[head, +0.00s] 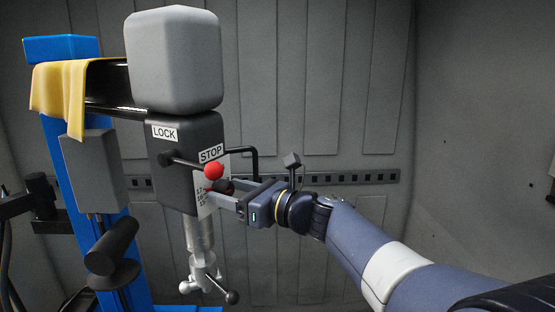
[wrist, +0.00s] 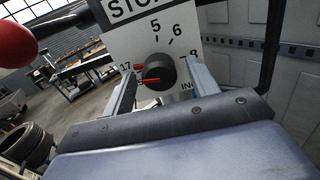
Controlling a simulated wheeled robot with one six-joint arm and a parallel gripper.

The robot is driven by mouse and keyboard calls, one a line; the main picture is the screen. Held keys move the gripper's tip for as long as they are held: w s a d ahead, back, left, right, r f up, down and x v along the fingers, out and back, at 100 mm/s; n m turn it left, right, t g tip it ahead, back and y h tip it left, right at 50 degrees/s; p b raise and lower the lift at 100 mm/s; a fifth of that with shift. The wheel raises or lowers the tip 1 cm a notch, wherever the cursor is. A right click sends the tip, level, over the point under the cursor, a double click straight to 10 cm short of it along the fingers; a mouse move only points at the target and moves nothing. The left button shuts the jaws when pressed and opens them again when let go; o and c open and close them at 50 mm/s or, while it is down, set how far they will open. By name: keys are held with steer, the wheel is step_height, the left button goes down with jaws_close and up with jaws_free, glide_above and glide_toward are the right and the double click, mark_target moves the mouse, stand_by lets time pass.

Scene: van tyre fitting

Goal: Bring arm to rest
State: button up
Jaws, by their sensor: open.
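My gripper (head: 226,196) is at the end of my arm, which reaches in from the lower right in the head view. In the wrist view my gripper (wrist: 158,88) is open, with one finger on either side of a black dial knob (wrist: 157,71) with red marks. The knob sits on a white numbered plate (wrist: 128,44). I cannot tell whether the fingers touch the knob. In the head view the knob (head: 222,186) is partly hidden by the gripper. A red ball (head: 213,171) on a lever is just above it, under the STOP label.
The grey machine head (head: 172,60) with the LOCK label stands beside a blue column (head: 72,190). A yellow cloth (head: 62,92) hangs over its arm. A metal tool with a lever (head: 202,270) hangs below. The right side is open.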

steer(key=b+v, duration=0.2)
steer(key=v, duration=0.9)
steer(key=x, duration=0.7)
steer(key=p+x, duration=0.1)
steer(key=x, duration=0.3)
steer(key=shift+w+a+f, duration=0.1)
steer(key=shift+a+f, duration=0.05)
steer(key=shift+f, duration=0.15)
steer(key=n+b, duration=0.1)
steer(key=n, duration=0.1)
steer(key=shift+n+b, duration=0.3)
steer(key=shift+b, duration=0.1)
steer(key=n+b, duration=0.2)
steer(key=n, duration=0.1)
steer(key=shift+b, duration=0.3)
steer(key=n+b, duration=0.3)
steer(key=n, duration=0.3)
steer(key=shift+r+b, duration=0.15)
steer(key=shift+b, duration=0.15)
steer(key=n+b, duration=0.2)
steer(key=n, duration=0.4)
steer(key=shift+r+b, duration=0.1)
steer(key=shift+b, duration=0.3)
steer(key=n, duration=0.2)
steer(key=n+b, duration=0.1)
steer(key=n, duration=0.1)
steer(key=shift+r+n, duration=0.2)
steer(key=shift+n, duration=0.2)
